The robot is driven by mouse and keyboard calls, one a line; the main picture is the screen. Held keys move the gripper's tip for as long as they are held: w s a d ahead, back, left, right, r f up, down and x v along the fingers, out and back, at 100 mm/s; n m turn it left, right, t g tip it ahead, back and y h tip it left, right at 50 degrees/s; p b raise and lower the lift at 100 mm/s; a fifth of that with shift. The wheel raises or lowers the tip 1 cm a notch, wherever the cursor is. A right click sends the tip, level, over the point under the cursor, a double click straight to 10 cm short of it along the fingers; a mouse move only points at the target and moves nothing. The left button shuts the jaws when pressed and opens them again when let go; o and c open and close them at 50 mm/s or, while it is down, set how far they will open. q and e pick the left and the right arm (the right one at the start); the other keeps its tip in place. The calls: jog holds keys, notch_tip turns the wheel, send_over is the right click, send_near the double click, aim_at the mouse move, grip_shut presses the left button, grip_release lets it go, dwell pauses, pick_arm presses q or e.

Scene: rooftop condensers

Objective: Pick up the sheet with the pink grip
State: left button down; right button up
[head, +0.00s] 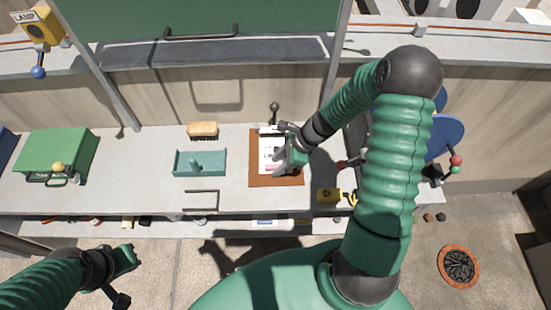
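A white sheet (266,153) lies on a brown board (259,180) on the grey bench. Some pink shows low on the sheet, partly hidden by my gripper; I cannot make out the grip's shape. My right gripper (285,158) hangs over the right part of the sheet and board. Whether it touches the sheet, and whether its fingers are open or shut, I cannot tell. My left gripper (127,277) is at the lower left, in front of the bench and away from the sheet, with its fingers apart and empty.
A dark-knobbed clip or lever (274,112) stands at the board's back edge. A teal tray (200,163), a brush (203,130) and a green case (58,152) are to the left.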

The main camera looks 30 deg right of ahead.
jog(key=shift+d, duration=0.15)
jog(key=shift+c, duration=0.6)
jog(key=shift+a, duration=0.25)
grip_shut()
jog(key=shift+d+r, duration=0.15)
